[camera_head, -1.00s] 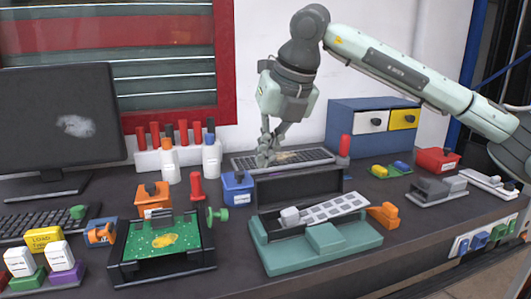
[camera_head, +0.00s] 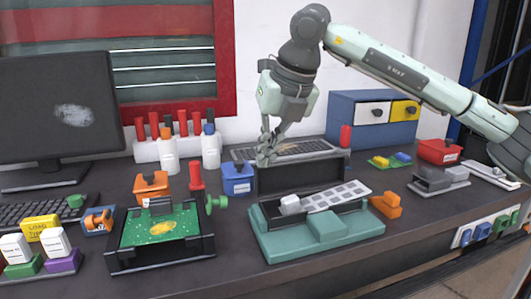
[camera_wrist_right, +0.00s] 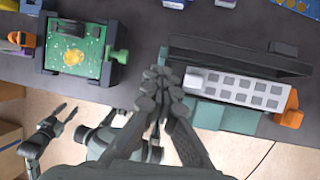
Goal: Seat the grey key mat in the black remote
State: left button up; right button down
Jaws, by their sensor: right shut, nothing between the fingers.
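The grey key mat (camera_head: 338,195), a pale strip with rows of darker keys, lies slanted over the black remote (camera_head: 296,218) on a teal stand. It also shows in the wrist view (camera_wrist_right: 244,89). I cannot tell how much of it is seated. A white block (camera_head: 290,204) sits at its left end. My right gripper (camera_head: 266,157) is shut and empty, above and left of the black upright panel behind the stand. In the wrist view it is left of the key mat, apart from it. My left gripper (camera_wrist_right: 64,112) shows only in the wrist view, open and low over the floor.
The black panel (camera_head: 300,176) stands behind the teal stand (camera_head: 285,245). A green circuit board (camera_head: 145,230) in a black frame is at left, a blue box (camera_head: 238,184) between. An orange block (camera_head: 385,206) sits right. The bench's front strip is clear.

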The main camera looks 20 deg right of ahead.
jog(key=shift+a+f, duration=0.1)
jog(key=shift+a, duration=0.15)
dwell(0.3)
jog(key=shift+s+a+m+y+b, duration=0.1)
jog(key=shift+a+m+y+b, duration=0.2)
jog(key=shift+a+y+b, duration=0.8)
jog(key=shift+a, duration=0.6)
jog(key=shift+s+a+m+y+b, duration=0.1)
jog(key=shift+a+m+y+b, duration=0.3)
jog(key=shift+a+b, duration=0.9)
jog(key=shift+a, duration=0.4)
jog(key=shift+s+a+y+b, duration=0.15)
jog(key=shift+a+y+b, duration=0.85)
jog(key=shift+a, duration=0.5)
jog(key=shift+f+b, duration=0.95)
